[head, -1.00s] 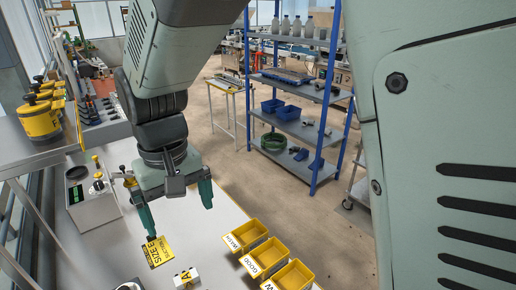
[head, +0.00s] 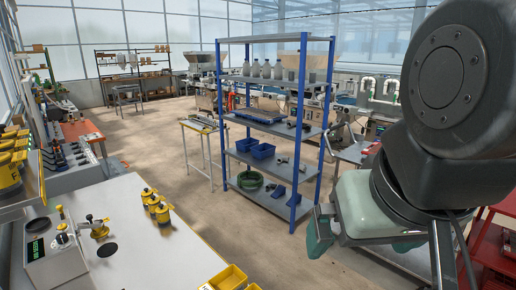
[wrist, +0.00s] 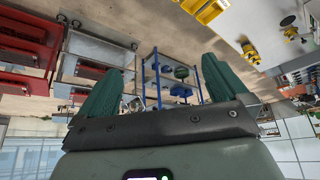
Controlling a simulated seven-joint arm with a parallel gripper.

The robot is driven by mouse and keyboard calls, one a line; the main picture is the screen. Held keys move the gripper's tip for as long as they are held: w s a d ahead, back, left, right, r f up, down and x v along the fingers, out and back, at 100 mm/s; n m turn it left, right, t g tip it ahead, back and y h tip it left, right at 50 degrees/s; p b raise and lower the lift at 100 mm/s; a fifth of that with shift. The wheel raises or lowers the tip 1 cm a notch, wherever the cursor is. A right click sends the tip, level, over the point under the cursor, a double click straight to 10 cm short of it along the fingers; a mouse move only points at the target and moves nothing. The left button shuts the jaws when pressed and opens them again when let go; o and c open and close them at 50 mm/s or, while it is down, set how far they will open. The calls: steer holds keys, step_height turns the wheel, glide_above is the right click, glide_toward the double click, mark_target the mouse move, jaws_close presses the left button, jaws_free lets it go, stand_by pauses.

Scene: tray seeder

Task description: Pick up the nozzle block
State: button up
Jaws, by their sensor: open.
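I cannot make out the nozzle block in either current view. My gripper (head: 362,240) is at the right of the head view, raised in the air away from the white worktable (head: 165,262), over the aisle side. In the wrist view my gripper (wrist: 157,78) shows two green fingers spread wide apart, with nothing between them but the distant room. The wrist picture is upside down, with the worktable's edge and yellow bins at its top right.
Yellow bins (head: 230,277) sit at the table's near edge. A blue-framed shelf (head: 288,140) stands beyond. A red cart (head: 492,245) is at the right. Open floor lies between table and shelf.

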stand_by(0.3)
steer(key=w+a+f+n+g+y, duration=0.1)
steer(key=w+a+f+n+g, duration=0.1)
steer(key=w+a+f, duration=0.5)
steer(key=w+a+f+n+g, duration=0.1)
steer(key=w+a+f+n, duration=0.1)
steer(key=w+a+f, duration=0.45)
steer(key=s+a+f+n+g, duration=0.1)
steer(key=s+a+f, duration=0.1)
steer(key=a+f, duration=0.3)
steer(key=s+a+f+n, duration=0.1)
steer(key=s+a+f, duration=0.2)
steer(key=f, duration=0.8)
steer(key=s+a+f+n+g+h, duration=0.1)
steer(key=s+a+f, duration=0.1)
steer(key=a+f, duration=0.6)
steer(key=shift+s+f+n+g, duration=0.15)
steer(key=shift+f+n+g, duration=0.15)
steer(key=shift+f, duration=0.15)
step_height(320, 180, down, 6)
steer(key=shift+a+r, duration=0.1)
steer(key=shift+r, duration=0.1)
steer(key=shift+w, duration=0.2)
